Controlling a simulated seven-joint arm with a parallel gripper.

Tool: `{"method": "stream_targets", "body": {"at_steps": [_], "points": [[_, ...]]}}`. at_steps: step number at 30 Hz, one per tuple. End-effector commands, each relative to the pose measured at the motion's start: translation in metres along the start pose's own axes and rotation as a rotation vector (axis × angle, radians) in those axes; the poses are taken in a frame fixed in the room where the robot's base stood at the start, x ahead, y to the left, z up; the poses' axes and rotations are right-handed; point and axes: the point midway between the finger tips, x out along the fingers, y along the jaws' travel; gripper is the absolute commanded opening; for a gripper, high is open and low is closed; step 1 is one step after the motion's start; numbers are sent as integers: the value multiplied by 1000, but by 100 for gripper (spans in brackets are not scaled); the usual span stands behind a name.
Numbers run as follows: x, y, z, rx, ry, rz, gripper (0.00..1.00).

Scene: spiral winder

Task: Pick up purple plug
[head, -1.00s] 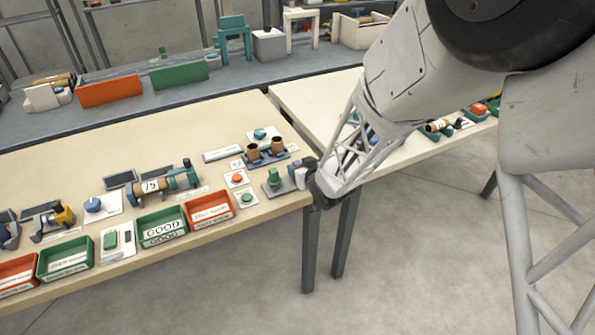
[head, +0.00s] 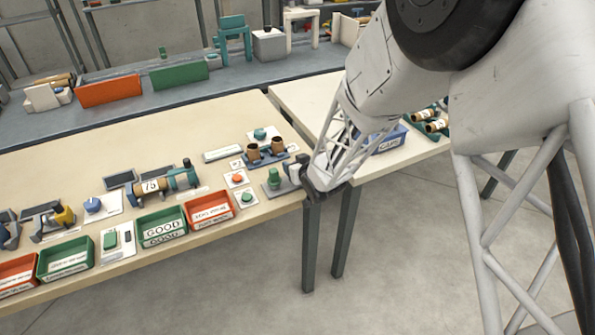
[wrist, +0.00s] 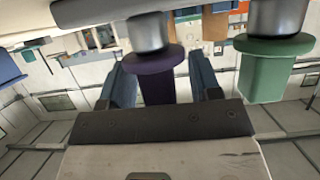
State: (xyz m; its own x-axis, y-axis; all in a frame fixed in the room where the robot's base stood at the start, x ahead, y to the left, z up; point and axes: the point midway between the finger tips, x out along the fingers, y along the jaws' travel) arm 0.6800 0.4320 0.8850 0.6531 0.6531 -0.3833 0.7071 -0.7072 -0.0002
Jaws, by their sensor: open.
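The purple plug (wrist: 155,75) shows in the wrist view, with a round flange and a narrower dark purple body. My gripper (wrist: 163,75) is open, with one blue-grey finger on each side of the plug body. Whether either finger touches it, I cannot tell. A similar green plug (wrist: 265,72) is to the right, outside the fingers. In the head view my gripper (head: 296,172) is at the table's right front corner, just right of the green plug (head: 273,180). The purple plug is hidden there by my gripper.
Left of my gripper are the brown cups on a blue stand (head: 265,153), a red button (head: 237,178) and a red bin (head: 208,209). A second table (head: 300,95) stands to the right, past a narrow gap.

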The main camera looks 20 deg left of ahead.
Motion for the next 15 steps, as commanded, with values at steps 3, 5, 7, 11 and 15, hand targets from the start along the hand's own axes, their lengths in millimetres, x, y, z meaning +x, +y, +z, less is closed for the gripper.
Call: {"method": "stream_targets", "body": {"at_steps": [3, 5, 7, 11, 15], "points": [[5, 0, 0, 0, 0, 0, 57], [6, 0, 0, 0, 1, 0, 57], [6, 0, 0, 0, 1, 0, 57], [6, 0, 0, 0, 1, 0, 57], [6, 0, 0, 0, 1, 0, 57]]}}
